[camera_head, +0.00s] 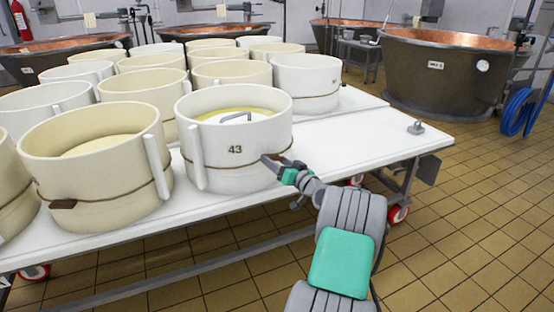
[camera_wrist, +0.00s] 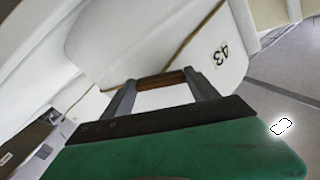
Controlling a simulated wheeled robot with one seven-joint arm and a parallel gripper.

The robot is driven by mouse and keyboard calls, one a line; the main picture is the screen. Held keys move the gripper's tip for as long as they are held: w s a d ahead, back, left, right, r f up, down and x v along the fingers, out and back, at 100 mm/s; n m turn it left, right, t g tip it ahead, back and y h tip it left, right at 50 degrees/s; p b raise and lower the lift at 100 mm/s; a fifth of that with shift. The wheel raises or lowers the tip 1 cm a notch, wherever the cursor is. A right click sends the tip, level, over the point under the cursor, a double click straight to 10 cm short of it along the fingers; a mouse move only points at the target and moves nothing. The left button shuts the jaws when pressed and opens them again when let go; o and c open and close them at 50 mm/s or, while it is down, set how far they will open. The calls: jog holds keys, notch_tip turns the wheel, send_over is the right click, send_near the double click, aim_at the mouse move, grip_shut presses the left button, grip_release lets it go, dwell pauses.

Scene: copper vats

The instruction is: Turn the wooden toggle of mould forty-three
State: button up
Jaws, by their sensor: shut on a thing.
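The white mould marked 43 (camera_head: 235,130) stands near the front edge of the white table, with a cord around it. A metal handle shows inside its open top over something yellow and white. My gripper (camera_head: 277,161) is at the right side of this mould, just right of the number. In the wrist view the brown wooden toggle (camera_wrist: 160,79) lies across between my two fingertips (camera_wrist: 163,84), against the wall of the mould and in line with the cord. My gripper is shut on the toggle. The number 43 (camera_wrist: 221,53) appears upside down there.
Several cream and white moulds crowd the table to the left and behind; a cream mould (camera_head: 95,170) stands close at the left. The white table (camera_head: 350,135) is bare to the right, apart from a small metal piece (camera_head: 416,128) at its corner. Copper vats (camera_head: 440,75) stand behind.

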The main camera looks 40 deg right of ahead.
jog(key=m+p, duration=0.2)
jog(key=m, duration=0.1)
jog(key=m+p, duration=0.2)
jog(key=m, duration=0.1)
jog(key=shift+a+r, duration=0.1)
jog(key=shift+r, duration=0.1)
jog(key=m+p, duration=0.2)
jog(key=m, duration=0.2)
jog(key=shift+m+p, duration=1)
jog(key=shift+m, duration=0.6)
jog(key=shift+f, duration=0.1)
jog(key=o, duration=1.4)
jog(key=shift+c, duration=0.2)
